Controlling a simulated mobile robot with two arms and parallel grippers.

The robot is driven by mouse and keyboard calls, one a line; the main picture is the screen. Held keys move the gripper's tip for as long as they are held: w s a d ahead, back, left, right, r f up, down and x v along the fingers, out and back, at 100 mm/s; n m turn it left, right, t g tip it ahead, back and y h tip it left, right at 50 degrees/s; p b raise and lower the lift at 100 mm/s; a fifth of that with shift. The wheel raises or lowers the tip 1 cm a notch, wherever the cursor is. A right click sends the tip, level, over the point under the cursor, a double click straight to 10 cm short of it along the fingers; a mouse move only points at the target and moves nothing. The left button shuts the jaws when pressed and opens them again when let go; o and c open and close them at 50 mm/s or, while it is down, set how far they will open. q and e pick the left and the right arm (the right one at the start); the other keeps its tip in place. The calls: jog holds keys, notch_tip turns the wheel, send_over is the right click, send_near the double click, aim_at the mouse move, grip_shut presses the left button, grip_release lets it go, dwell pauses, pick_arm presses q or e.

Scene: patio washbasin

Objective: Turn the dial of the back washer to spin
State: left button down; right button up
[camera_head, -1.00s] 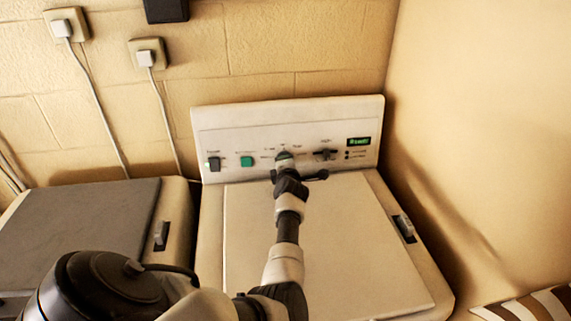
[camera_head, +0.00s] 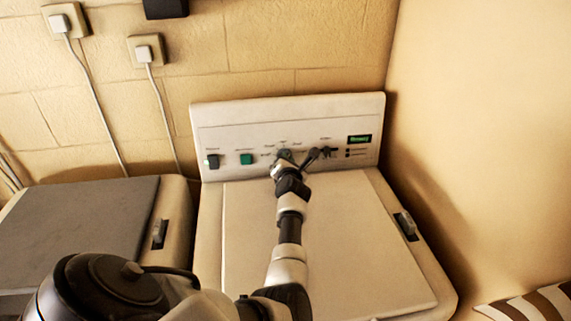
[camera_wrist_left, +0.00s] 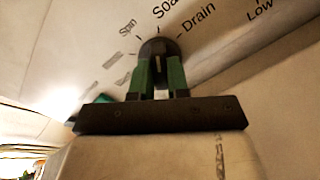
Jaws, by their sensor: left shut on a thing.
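The washer with the cream lid (camera_head: 335,245) stands against the wall, with an upright control panel (camera_head: 225,125) at its rear. Its dark round dial (camera_wrist_left: 158,46) shows in the left wrist view among the printed labels Spin, Soak (partly cut off) and Drain. Spin lies to the dial's upper left and Drain to its right. My left gripper (camera_wrist_left: 160,78) is shut on the dial, its two green-sided fingers on either side of it. In the head view my left gripper (camera_head: 284,160) covers most of the dial. I cannot tell which label the dial points to. My right gripper is not in view.
A second washer with a grey lid (camera_head: 85,225) stands to the left. A plain wall is close on the right.

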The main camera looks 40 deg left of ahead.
pick_arm(q)
jog(key=n+b, duration=0.1)
jog(key=n, duration=0.3)
jog(key=shift+r+n, duration=0.1)
jog(key=shift+n, duration=0.3)
jog(key=shift+w+r+n+b, duration=0.1)
jog(key=shift+n+b, duration=0.65)
jog(key=shift+n, duration=0.65)
jog(key=c, duration=1.5)
grip_release()
jog(key=shift+r, duration=0.1)
jog(key=o, duration=0.4)
jog(key=shift+f, duration=0.2)
